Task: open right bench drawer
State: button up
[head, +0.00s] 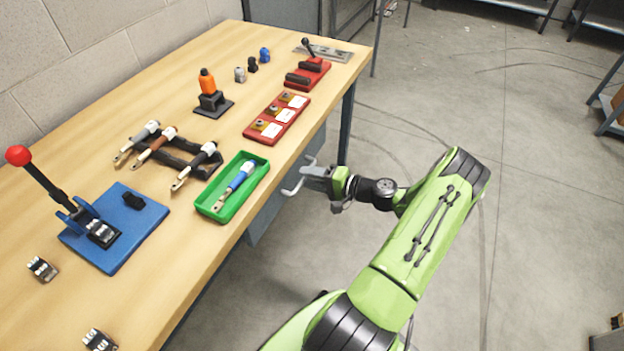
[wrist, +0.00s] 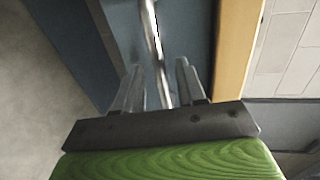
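The blue-grey drawer front (wrist: 188,38) fills the upper middle of the wrist view. A shiny metal bar handle (wrist: 152,30) runs across it. My gripper (wrist: 160,64) is at the handle, its two fingers apart on either side of the bar with visible gaps. In the head view my gripper (head: 298,176) is beside the bench's front edge, below the top. The blue-grey drawer housing (head: 265,217) shows only partly there under the bench top.
The wooden bench top (head: 165,285) overhangs close to my gripper. On it are a green tray (head: 207,211) with a blue-handled tool, a red block (head: 251,134), and a blue press (head: 115,255). A bench leg (head: 347,125) stands beyond. The concrete floor (head: 530,200) to the right is clear.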

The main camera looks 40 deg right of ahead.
grip_shut()
jog(key=shift+s, duration=0.1)
dwell(0.3)
